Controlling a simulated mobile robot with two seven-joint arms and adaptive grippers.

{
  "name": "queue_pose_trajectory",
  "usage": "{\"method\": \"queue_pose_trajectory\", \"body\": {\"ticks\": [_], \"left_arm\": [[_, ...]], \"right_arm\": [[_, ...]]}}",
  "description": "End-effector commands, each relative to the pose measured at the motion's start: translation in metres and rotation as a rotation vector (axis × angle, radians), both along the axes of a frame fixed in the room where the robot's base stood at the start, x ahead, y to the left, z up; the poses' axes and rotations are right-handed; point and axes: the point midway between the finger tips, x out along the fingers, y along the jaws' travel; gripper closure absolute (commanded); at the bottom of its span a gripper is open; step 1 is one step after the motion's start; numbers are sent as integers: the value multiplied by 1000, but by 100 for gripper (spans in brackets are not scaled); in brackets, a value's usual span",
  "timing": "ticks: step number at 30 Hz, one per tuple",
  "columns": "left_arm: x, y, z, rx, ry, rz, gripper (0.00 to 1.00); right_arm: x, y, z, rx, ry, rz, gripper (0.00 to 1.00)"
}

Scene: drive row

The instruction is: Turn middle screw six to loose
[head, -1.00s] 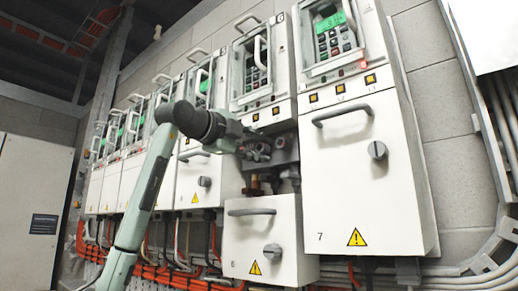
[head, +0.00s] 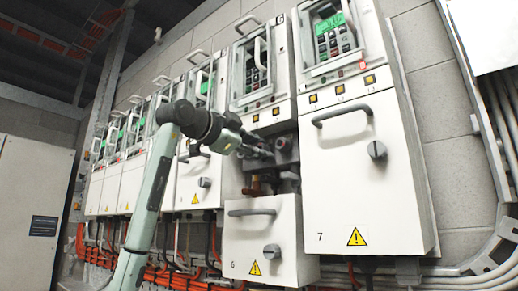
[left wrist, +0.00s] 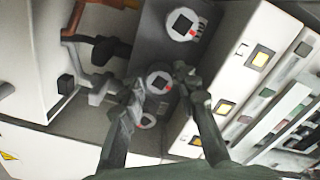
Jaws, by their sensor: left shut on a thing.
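Drive six's terminal bay (head: 287,168) is open, with its numbered cover (head: 290,232) hanging low below. My left gripper (head: 268,152) reaches into this bay from the left. In the left wrist view its two fingers (left wrist: 158,86) stand on either side of the middle screw six (left wrist: 159,80), a round light head with a dark square centre and a red mark at its lower right. The fingers are shut on it. One neighbouring screw (left wrist: 185,23) is clear above; another (left wrist: 148,121) sits below, partly hidden. In the head view the rightmost screw (head: 284,143) shows; the gripper covers the middle one. My right gripper is out of view.
Drive seven's closed white cover (head: 345,200) with a handle stands close on the right. More closed drives (head: 130,182) line the wall to the left. Orange cables (head: 170,270) run below.

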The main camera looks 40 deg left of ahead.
Motion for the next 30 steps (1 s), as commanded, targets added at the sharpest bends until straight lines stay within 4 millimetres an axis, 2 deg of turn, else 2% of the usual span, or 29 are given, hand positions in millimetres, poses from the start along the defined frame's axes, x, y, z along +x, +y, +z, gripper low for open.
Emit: {"method": "queue_pose_trajectory", "body": {"ticks": [12,13,16,26,30], "left_arm": [[0,0,0,-7,1,0,98],[0,0,0,-6,0,0,67],[0,0,0,-6,0,0,55],[-2,1,0,-5,0,1,54],[-17,2,1,-5,-3,2,54]], "right_arm": [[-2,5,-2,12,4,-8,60],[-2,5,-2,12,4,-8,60],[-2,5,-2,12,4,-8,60],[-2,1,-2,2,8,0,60],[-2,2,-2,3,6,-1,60]]}}
